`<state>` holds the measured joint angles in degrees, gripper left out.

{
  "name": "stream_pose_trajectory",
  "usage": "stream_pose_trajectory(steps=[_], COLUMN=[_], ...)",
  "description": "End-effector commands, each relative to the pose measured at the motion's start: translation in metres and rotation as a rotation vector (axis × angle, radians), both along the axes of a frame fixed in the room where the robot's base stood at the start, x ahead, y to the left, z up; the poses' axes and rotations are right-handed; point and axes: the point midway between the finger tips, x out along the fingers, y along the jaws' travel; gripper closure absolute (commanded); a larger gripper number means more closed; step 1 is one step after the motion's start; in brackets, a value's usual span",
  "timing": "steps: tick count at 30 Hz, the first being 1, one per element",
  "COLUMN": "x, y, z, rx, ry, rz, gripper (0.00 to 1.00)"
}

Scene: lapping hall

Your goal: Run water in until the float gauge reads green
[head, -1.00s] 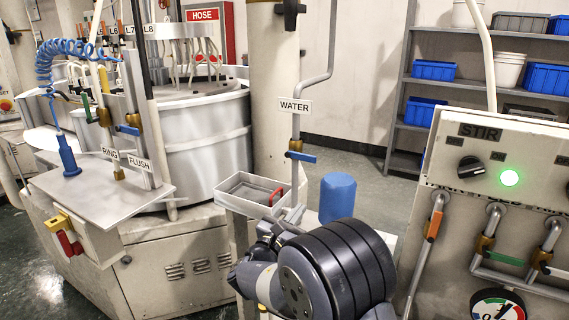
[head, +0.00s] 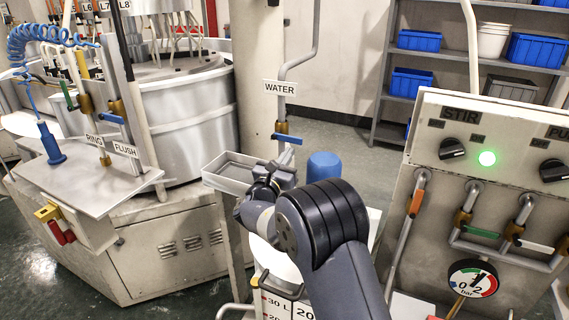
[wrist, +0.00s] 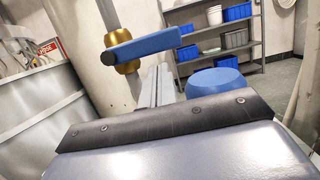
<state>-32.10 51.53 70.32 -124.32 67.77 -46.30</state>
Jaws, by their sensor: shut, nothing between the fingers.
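The pipe labelled WATER (head: 280,87) runs down to a brass valve with a blue lever (head: 288,138), which points right across the pipe. The lever is large in the wrist view (wrist: 150,46), just beyond my fingers. My gripper (head: 288,163) is shut and empty, a little below the lever and apart from it as far as I can see. It also shows in the wrist view (wrist: 158,85). A white vessel with a litre scale (head: 287,305) stands below my arm, partly hidden by it. I cannot make out a float gauge or its reading.
A shallow metal tray (head: 228,180) is left of my gripper and a blue cylinder (head: 324,166) right of it. The STIR panel (head: 492,140), with a lit green lamp and a bar gauge (head: 472,279), stands at right. RING and FLUSH valves are at left.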

Motion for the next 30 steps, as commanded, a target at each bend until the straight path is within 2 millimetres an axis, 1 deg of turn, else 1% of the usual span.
stream_pose_trajectory(steps=[1,4,16,30], x=[-0.0001,-0.0001,-0.0004,-0.0013], y=[-0.0001,-0.0001,-0.0003,-0.0026], z=[0.0047,0.007,0.0071,0.0113], rx=[0.0,0.0,-0.005,-0.083], ry=[0.0,0.001,0.003,0.032], rz=[0.0,0.0,0.0,-0.001], gripper=[1.0,1.0,1.0,1.0])
